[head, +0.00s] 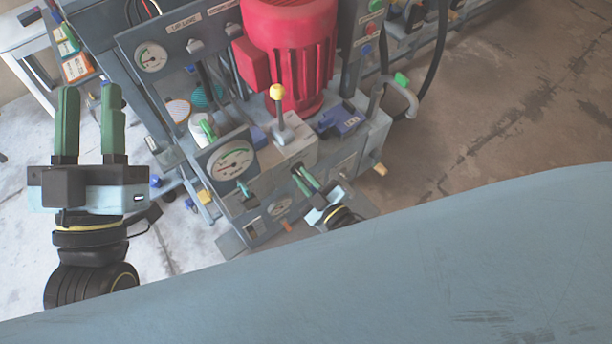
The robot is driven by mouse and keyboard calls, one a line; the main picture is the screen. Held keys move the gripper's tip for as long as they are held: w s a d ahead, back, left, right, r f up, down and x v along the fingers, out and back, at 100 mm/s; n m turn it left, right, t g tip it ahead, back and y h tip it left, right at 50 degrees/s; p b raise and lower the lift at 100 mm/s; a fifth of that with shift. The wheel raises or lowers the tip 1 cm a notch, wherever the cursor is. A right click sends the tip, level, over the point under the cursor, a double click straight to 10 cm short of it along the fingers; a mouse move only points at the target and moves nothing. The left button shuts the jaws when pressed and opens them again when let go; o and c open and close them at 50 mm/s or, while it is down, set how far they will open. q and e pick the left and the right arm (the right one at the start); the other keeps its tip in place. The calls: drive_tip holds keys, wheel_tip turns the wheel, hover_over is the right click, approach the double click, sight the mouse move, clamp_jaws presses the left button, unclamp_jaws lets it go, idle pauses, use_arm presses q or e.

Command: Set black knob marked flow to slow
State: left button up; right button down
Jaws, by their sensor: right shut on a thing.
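My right gripper (302,176) reaches the front of the grey press unit from below right. Its green fingers are shut on a small dark part at the front panel, which looks like the black knob. The fingers hide most of that knob, and its flow and slow markings are too small to read. My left gripper (90,92) is open and empty, its two green fingers pointing up, well left of the unit.
The press unit (345,165) carries a red motor (290,40), a yellow-tipped lever (279,110), a large pressure gauge (231,162) and a teal-handled valve (243,188). Open floor (520,110) lies to the right.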

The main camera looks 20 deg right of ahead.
drive_tip(key=shift+a+f+n, duration=0.1)
drive_tip(key=shift+a+n, duration=0.05)
drive_tip(key=shift+n, duration=1.35)
drive_tip(key=c, duration=1.5)
unclamp_jaws()
drive_tip(key=shift+o, duration=0.2)
drive_tip(key=shift+s, duration=0.1)
